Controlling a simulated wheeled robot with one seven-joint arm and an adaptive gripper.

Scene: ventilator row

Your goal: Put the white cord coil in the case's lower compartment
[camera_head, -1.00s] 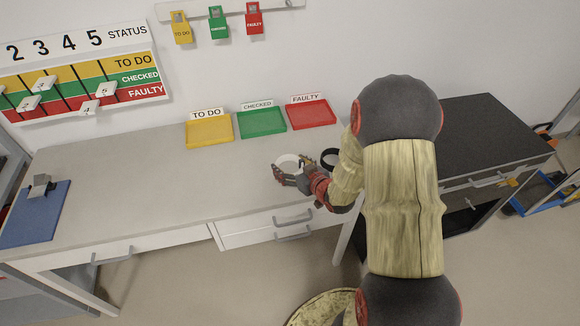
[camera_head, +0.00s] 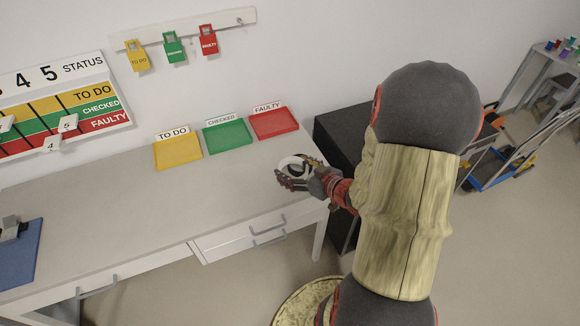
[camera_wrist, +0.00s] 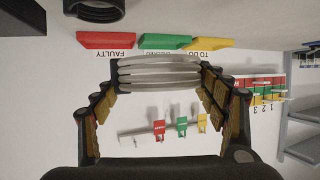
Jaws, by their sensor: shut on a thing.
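The white cord coil (camera_head: 290,161) is held in my gripper (camera_head: 296,175) over the right end of the grey table. In the wrist view, the stacked white loops of the coil (camera_wrist: 160,72) lie between the two fingers of my gripper (camera_wrist: 158,88), which is shut on them. The head view does not show clearly how high the coil is above the table. I can make out no case or lower compartment in either current view.
A black ring (camera_wrist: 95,10) lies near the coil. Yellow (camera_head: 178,151), green (camera_head: 228,135) and red (camera_head: 274,122) trays stand along the table's back. A dark cabinet (camera_head: 340,135) stands right of the table (camera_head: 120,200). Open floor (camera_head: 500,240) lies to the right.

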